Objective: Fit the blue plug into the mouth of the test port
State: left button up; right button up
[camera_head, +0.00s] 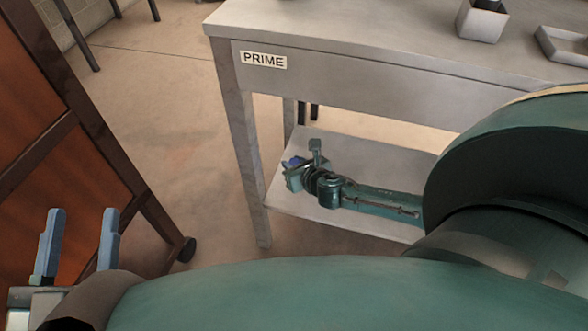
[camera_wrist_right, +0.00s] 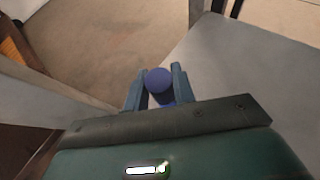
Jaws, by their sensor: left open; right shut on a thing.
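The blue plug (camera_wrist_right: 158,79) shows its round, dark blue end between the two fingers of my right gripper (camera_wrist_right: 157,88) in the right wrist view. My right gripper is shut on it. In the head view my right gripper (camera_head: 291,164) is small and far off, over the lower shelf's left part, below the tabletop. The plug is hard to tell from the bluish fingers there. My left gripper (camera_head: 81,243) is open and empty at the lower left of the head view, its two blue fingers pointing up. I see no test port in either view.
A grey metal table (camera_head: 370,30) with a PRIME label (camera_head: 263,60) stands ahead. Its lower shelf (camera_head: 285,200) lies under my right arm. A grey square container (camera_head: 481,20) and a tray (camera_head: 565,45) are on top. A brown wheeled frame (camera_head: 110,150) stands left; open floor lies between.

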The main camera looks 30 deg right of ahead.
jog(key=shift+r, duration=0.2)
notch_tip(320, 180, up, 8)
jog(key=p, duration=0.9)
jog(key=shift+r+p, duration=0.2)
jog(key=shift+p, duration=0.15)
jog(key=shift+r+p, duration=0.6)
jog(key=shift+p, duration=0.15)
pick_arm(q)
jog(key=g+y, duration=0.1)
jog(key=a+f+g+y, duration=0.1)
jog(key=a+n+g+y, duration=0.1)
jog(key=y, duration=0.1)
jog(key=shift+s+a+f, duration=0.15)
jog(key=shift+s, duration=0.1)
jog(key=shift+s, duration=0.1)
